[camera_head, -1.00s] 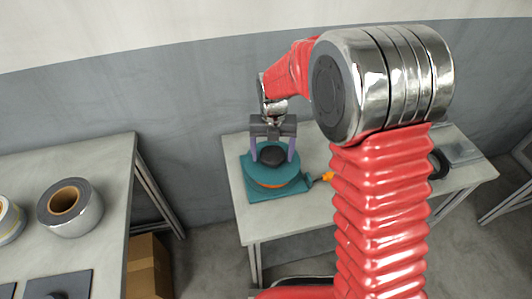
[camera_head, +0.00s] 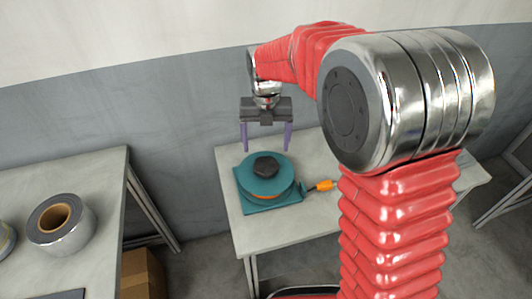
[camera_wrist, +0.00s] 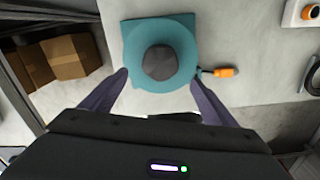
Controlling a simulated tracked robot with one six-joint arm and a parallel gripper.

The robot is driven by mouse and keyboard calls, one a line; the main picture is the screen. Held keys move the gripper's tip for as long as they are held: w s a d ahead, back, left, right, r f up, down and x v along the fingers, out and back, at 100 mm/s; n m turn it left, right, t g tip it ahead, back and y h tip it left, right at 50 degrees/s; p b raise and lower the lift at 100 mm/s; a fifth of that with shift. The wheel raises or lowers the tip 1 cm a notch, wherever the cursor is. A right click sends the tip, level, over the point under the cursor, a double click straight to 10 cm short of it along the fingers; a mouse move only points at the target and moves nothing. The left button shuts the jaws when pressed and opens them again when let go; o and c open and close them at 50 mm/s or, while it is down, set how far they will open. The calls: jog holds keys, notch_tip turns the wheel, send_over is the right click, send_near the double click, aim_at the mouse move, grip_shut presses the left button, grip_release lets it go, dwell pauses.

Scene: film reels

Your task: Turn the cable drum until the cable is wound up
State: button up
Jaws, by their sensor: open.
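The teal cable drum (camera_head: 251,186) sits on its teal square base (camera_head: 272,207) on the middle table. A dark faceted knob (camera_head: 266,167) stands at its centre. An orange band of cable shows under the drum's top disc. An orange plug end (camera_head: 325,185) lies just right of the base, close to it. My gripper (camera_head: 267,150) is open and empty above the drum, fingers pointing down, apart from the knob. In the wrist view the knob (camera_wrist: 160,62) lies ahead of and between the two spread fingers (camera_wrist: 160,88), and the orange plug (camera_wrist: 224,72) shows at the drum's right.
The middle table (camera_head: 310,226) has free room in front of and right of the drum. My arm hides part of its right side. A grey table (camera_head: 100,180) at left holds a silver tape roll (camera_head: 75,238). Cardboard boxes (camera_wrist: 68,58) lie below, left of the drum.

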jog(key=shift+s+r, duration=0.1)
jog(key=shift+r, duration=2.1)
